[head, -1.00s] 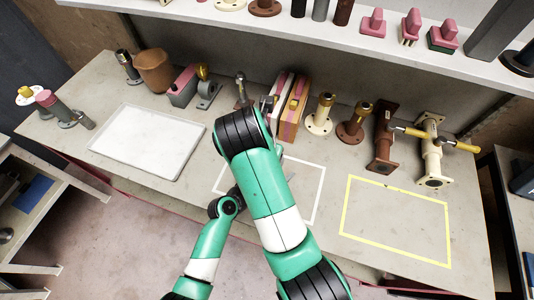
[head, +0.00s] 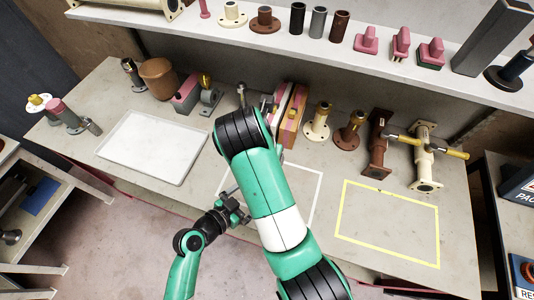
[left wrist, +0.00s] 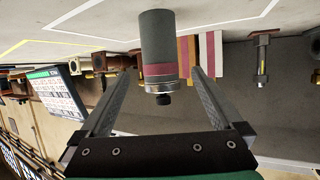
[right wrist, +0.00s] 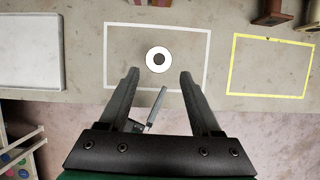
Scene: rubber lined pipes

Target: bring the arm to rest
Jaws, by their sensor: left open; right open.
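In the left wrist view, which is upside down, a grey cylinder (left wrist: 157,35) with a dark red band and dark end knob stands upright on the table. It lies beyond and between the open fingers of my left gripper (left wrist: 153,74), with gaps on both sides. In the right wrist view, a pale ring with a dark centre (right wrist: 158,59), likely its top, sits inside the white outline (right wrist: 207,60). My right gripper (right wrist: 158,74) is open above it and empty. In the head view my left gripper (head: 236,212) is near the table's front edge; my right arm hides the cylinder and right gripper.
A white tray (head: 150,148) lies left of the white outline; an empty yellow outline (head: 388,222) lies right. A shelf (head: 220,30) overhangs the rear.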

